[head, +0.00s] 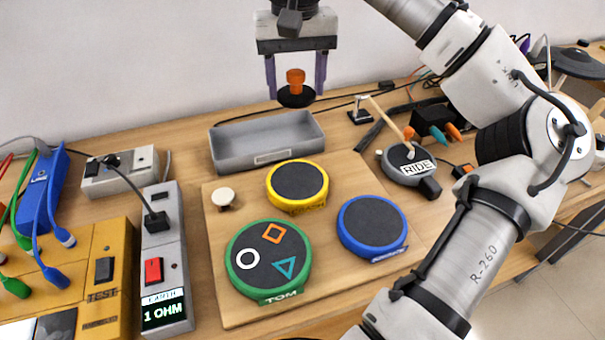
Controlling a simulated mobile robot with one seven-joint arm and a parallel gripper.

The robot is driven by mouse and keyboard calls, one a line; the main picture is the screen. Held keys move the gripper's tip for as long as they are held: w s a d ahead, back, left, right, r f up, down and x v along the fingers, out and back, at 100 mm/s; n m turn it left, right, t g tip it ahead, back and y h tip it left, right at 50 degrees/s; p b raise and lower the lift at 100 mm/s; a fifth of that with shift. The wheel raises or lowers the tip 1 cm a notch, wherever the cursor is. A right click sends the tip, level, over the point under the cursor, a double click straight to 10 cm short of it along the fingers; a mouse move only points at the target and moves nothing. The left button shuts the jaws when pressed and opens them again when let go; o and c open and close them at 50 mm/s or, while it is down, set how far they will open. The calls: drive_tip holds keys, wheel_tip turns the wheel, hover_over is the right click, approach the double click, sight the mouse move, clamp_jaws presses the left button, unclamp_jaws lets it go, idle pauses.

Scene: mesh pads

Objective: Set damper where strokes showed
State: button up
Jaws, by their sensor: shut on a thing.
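My gripper (296,86) is shut on the damper (296,96), a black disc with an orange knob, held upright in the air. In the picture it shows above the grey tray. Three round mesh pads sit on a wooden board: one with a yellow rim (298,181), one with a blue rim (372,224), and a green-rimmed one labelled TOM (250,257). The TOM pad bears a white circle, an orange diamond and a teal triangle.
An open grey tray (268,160) lies behind the board (222,303). A small cream knob (223,197) stands on the board's left. A power strip reading 1 OHM (163,260) and a yellow TEST box (110,275) are at left. Cables and clips clutter the back right.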

sight(297, 180)
wheel_tip(297, 180, down, 19)
drive_tip(key=shift+f+b, duration=0.1)
drive_tip(key=shift+b, duration=0.25)
drive_tip(key=shift+f, duration=0.1)
drive_tip(key=o, duration=1)
drive_tip(key=shift+o, duration=0.2)
wheel_tip(297, 180, up, 12)
drive_tip(key=shift+r, duration=0.2)
